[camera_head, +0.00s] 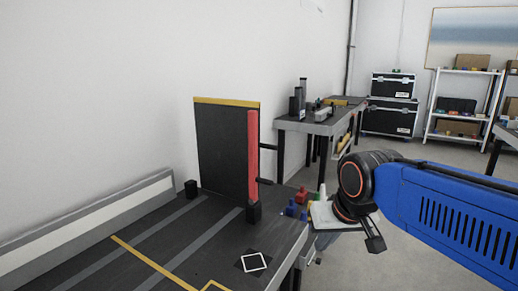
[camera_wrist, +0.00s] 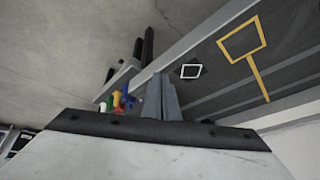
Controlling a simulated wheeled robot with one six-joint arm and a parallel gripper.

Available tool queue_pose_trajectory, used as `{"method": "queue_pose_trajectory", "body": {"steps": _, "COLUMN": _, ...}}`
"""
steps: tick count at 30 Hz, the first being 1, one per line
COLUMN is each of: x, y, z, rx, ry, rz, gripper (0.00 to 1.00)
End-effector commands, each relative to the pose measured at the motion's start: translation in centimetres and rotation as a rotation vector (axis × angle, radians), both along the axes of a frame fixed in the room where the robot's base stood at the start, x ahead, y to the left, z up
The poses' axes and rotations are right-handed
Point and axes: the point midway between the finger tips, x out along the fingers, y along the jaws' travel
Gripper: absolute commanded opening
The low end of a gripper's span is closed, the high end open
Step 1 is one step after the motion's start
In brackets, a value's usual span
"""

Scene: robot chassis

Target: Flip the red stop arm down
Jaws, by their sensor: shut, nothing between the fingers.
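The red stop arm (camera_head: 253,155) stands upright at the right edge of a dark panel (camera_head: 222,145) with a yellow top edge. Its foot meets a small black block (camera_head: 253,212) on the dark bench top. A short black handle (camera_head: 266,181) sticks out to the right from its lower part. My gripper (camera_wrist: 161,88) is shut and empty, its grey fingers together in the wrist view. In the head view its pale body (camera_head: 322,214) is to the right of the stop arm, apart from it. The stop arm cannot be made out in the wrist view.
The bench (camera_head: 190,235) carries grey strips, yellow lines and a white square mark (camera_head: 254,262). Several small coloured pieces (camera_head: 298,204) sit near my gripper, and also show in the wrist view (camera_wrist: 120,101). A second table (camera_head: 322,122) stands behind. Open floor lies to the right.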

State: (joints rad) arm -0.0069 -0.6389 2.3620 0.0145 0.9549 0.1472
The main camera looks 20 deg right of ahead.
Motion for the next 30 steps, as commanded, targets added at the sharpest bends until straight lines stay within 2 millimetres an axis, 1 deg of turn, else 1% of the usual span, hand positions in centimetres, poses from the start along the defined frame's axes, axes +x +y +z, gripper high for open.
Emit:
{"method": "queue_pose_trajectory", "body": {"steps": 1, "x": 1.5, "y": 0.1, "z": 1.1, "rx": 0.014, "ry": -0.006, "rz": -0.020, "gripper": 0.00}}
{"method": "queue_pose_trajectory", "body": {"steps": 6, "x": 6.4, "y": 0.4, "z": 4.9, "rx": 0.063, "ry": -0.036, "rz": -0.099, "gripper": 0.00}}
{"method": "queue_pose_trajectory", "body": {"steps": 8, "x": 8.2, "y": 0.5, "z": 6.2, "rx": 0.082, "ry": -0.046, "rz": -0.125, "gripper": 0.00}}
{"method": "queue_pose_trajectory", "body": {"steps": 15, "x": 15.3, "y": 1.0, "z": 10.7, "rx": 0.160, "ry": -0.084, "rz": -0.232, "gripper": 0.00}}
{"method": "queue_pose_trajectory", "body": {"steps": 21, "x": 21.2, "y": 1.4, "z": 14.0, "rx": 0.227, "ry": -0.113, "rz": -0.319, "gripper": 0.00}}
{"method": "queue_pose_trajectory", "body": {"steps": 24, "x": 24.0, "y": 1.6, "z": 15.3, "rx": 0.260, "ry": -0.125, "rz": -0.358, "gripper": 0.00}}
{"method": "queue_pose_trajectory", "body": {"steps": 27, "x": 26.4, "y": 1.8, "z": 16.3, "rx": 0.288, "ry": -0.137, "rz": -0.391, "gripper": 0.00}}
{"method": "queue_pose_trajectory", "body": {"steps": 30, "x": 28.1, "y": 1.9, "z": 17.1, "rx": 0.308, "ry": -0.145, "rz": -0.415, "gripper": 0.00}}
